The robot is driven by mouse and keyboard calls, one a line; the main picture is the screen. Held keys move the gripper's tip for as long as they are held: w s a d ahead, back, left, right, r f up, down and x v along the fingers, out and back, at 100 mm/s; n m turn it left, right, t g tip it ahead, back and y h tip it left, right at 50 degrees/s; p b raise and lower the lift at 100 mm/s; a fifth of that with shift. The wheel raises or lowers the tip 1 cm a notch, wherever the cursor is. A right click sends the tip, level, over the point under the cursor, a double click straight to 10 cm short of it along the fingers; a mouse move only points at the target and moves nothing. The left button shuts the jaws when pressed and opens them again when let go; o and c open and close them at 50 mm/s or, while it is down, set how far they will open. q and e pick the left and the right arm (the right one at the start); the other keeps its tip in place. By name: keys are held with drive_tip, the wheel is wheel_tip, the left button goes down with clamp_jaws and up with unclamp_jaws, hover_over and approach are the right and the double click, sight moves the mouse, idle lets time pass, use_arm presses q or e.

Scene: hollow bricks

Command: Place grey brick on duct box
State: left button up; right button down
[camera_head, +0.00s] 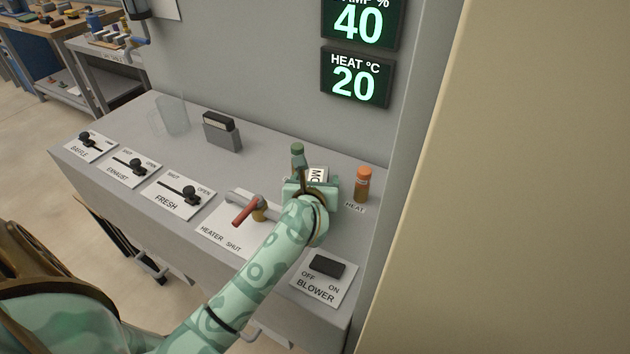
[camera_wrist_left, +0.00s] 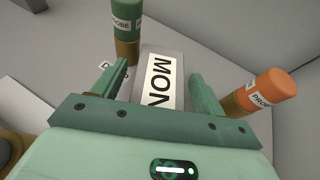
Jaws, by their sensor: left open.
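A grey block with a white label reading "MON" (camera_wrist_left: 162,62) lies between the two fingers of my left gripper (camera_wrist_left: 155,80) in the left wrist view. The fingers stand apart on either side of it; I cannot tell whether they touch it. In the head view only a bit of its label (camera_head: 318,174) shows behind my left gripper (camera_head: 312,187), which is low over the right part of the grey console (camera_head: 268,165). I cannot tell whether this block is the grey brick, or which part is the duct box. My right gripper is not in view.
A green probe cylinder (camera_head: 297,153) stands just behind the gripper. An orange probe cylinder (camera_head: 363,184) stands to its right. A red-handled lever (camera_head: 247,209) is close at left. A grey holder with a dark piece (camera_head: 222,131) and a clear container (camera_head: 172,115) stand further left.

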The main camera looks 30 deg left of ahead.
use_arm(q)
drive_tip(key=p+v, duration=0.2)
drive_tip(key=v, duration=1)
